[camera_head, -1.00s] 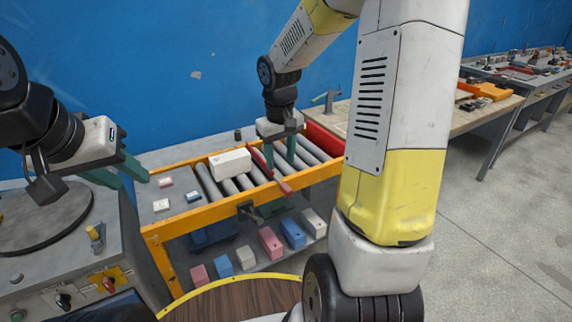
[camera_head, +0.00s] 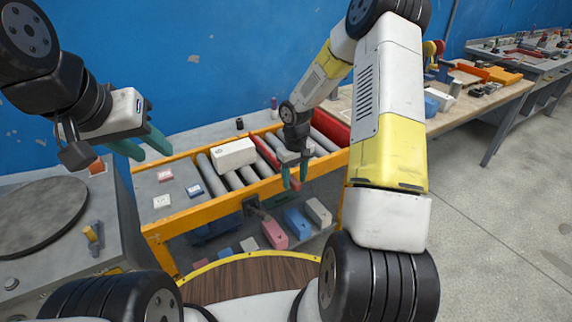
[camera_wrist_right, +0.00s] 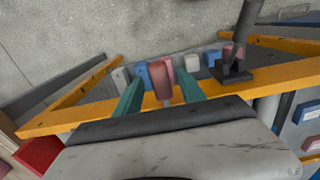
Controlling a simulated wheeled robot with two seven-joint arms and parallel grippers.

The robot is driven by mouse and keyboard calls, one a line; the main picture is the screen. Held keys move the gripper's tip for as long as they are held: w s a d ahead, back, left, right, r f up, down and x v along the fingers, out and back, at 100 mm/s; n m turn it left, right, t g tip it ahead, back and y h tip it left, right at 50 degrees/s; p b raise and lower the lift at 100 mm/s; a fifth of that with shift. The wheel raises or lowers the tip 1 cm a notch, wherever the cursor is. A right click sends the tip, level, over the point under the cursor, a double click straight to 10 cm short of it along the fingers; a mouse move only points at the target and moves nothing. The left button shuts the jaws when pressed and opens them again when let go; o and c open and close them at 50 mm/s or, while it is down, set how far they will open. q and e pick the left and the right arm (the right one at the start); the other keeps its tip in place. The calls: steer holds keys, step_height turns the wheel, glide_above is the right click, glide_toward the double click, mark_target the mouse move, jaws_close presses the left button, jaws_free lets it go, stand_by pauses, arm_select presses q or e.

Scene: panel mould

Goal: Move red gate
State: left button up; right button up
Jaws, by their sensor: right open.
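The red gate (camera_head: 263,149) is a slim red bar lying across the roller conveyor (camera_head: 215,178), just right of a white box (camera_head: 233,153). Its near end is hidden behind my right gripper in the head view. My right gripper (camera_head: 294,182) is open and points down at the conveyor's front rail. In the right wrist view a dull red handle-like end (camera_wrist_right: 160,82) shows between the two green fingers (camera_wrist_right: 160,95); I cannot tell whether they touch it. My left gripper (camera_head: 143,147) is open and empty above the conveyor's left end.
A yellow-orange rail (camera_head: 205,212) with a dark bracket edges the front. Several coloured boxes (camera_head: 297,222) stand on the shelf below. A red panel (camera_head: 330,128) is at the right end.

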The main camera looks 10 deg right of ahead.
steer(key=shift+f, duration=0.3)
jaws_close()
stand_by(1.3)
